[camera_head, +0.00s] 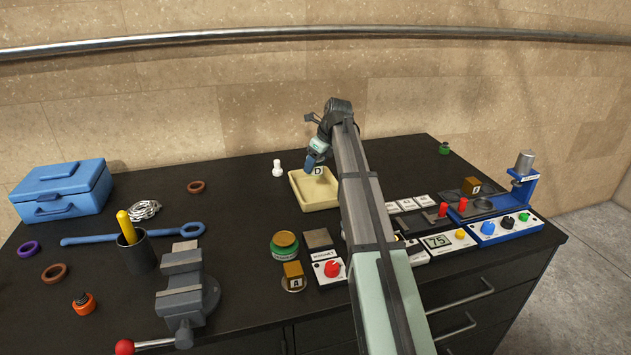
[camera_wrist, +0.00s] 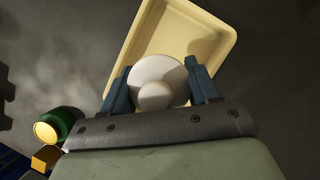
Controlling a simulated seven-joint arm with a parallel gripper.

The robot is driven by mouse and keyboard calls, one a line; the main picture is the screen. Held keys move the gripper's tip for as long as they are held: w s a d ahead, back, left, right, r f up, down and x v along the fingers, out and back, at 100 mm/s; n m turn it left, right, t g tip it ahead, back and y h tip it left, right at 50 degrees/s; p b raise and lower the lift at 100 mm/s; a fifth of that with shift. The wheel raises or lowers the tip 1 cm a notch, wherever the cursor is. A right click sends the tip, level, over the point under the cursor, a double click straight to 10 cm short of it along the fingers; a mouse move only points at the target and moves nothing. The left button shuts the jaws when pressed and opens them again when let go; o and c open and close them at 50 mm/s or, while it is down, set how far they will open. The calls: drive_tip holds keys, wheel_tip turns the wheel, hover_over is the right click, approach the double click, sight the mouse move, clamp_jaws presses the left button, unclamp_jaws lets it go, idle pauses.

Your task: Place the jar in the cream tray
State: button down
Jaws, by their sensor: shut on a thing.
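The cream tray (camera_head: 300,198) lies on the black bench near its back middle; it also shows in the wrist view (camera_wrist: 222,42). My gripper (camera_head: 313,160) is above the tray, pointing down. In the wrist view its blue fingers (camera_wrist: 160,88) are closed on the sides of a white round thing with a smaller round knob, which looks like a lidded jar (camera_wrist: 160,72) from above. In the head view the jar is mostly hidden by the gripper. A white label marked D shows just below the fingers. I cannot tell whether the jar touches the tray floor.
A white pawn-shaped piece (camera_head: 277,168) stands left of the tray. A green pot (camera_head: 284,245) and a block marked A (camera_head: 293,272) stand in front. Control boxes (camera_head: 437,243) sit to the right; a vise (camera_head: 185,288) and blue toolbox (camera_head: 62,188) to the left.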

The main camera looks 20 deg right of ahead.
sight(322, 164)
drive_tip(key=shift+f, duration=3.3)
drive_tip(key=shift+c, duration=1.4)
unclamp_jaws()
drive_tip(key=shift+f, duration=0.15)
drive_tip(key=v, duration=1.2)
